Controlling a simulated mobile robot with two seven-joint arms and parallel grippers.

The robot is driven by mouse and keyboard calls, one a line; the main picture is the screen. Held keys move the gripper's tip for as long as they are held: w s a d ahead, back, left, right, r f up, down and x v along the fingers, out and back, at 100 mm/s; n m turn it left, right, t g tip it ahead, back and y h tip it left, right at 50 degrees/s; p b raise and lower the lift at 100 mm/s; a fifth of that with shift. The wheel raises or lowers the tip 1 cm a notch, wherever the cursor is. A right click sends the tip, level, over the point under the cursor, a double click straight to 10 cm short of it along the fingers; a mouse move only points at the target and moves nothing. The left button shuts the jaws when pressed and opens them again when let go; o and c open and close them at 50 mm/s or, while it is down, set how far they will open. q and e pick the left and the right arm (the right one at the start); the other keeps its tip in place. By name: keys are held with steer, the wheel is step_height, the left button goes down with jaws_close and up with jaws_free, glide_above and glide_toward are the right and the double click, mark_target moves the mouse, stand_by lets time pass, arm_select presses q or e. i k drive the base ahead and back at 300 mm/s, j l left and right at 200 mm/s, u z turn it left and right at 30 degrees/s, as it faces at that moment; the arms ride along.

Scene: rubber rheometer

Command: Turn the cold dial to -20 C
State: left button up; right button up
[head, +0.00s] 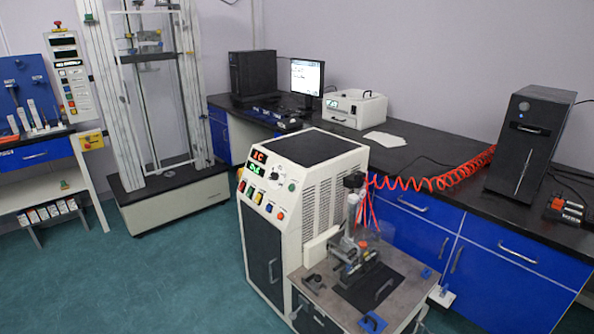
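A cream and dark floor-standing machine (333,165) stands in the middle of the head view. Its sloped control panel (262,200) carries a red lit display (258,157), a green lit display (256,169), a round dial (275,175) and several coloured buttons. The dial is small in this view, and I cannot read its scale or setting. I cannot tell for certain that it is the cold dial. Neither of my grippers shows in the view.
A grey side table (303,270) with a metal fixture adjoins the machine at right. A long black bench (432,158) over blue cabinets runs behind, with a black tower (526,140) and red coiled hose (450,180). A tall test frame (106,95) stands left. Green floor is open left of the machine.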

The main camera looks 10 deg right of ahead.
mark_target(273, 176)
steer(key=i+j+z, duration=0.35)
steer(key=i+j, duration=0.65)
steer(key=i+j+z, duration=0.1)
steer(key=i+j, duration=0.25)
steer(key=j, duration=0.15)
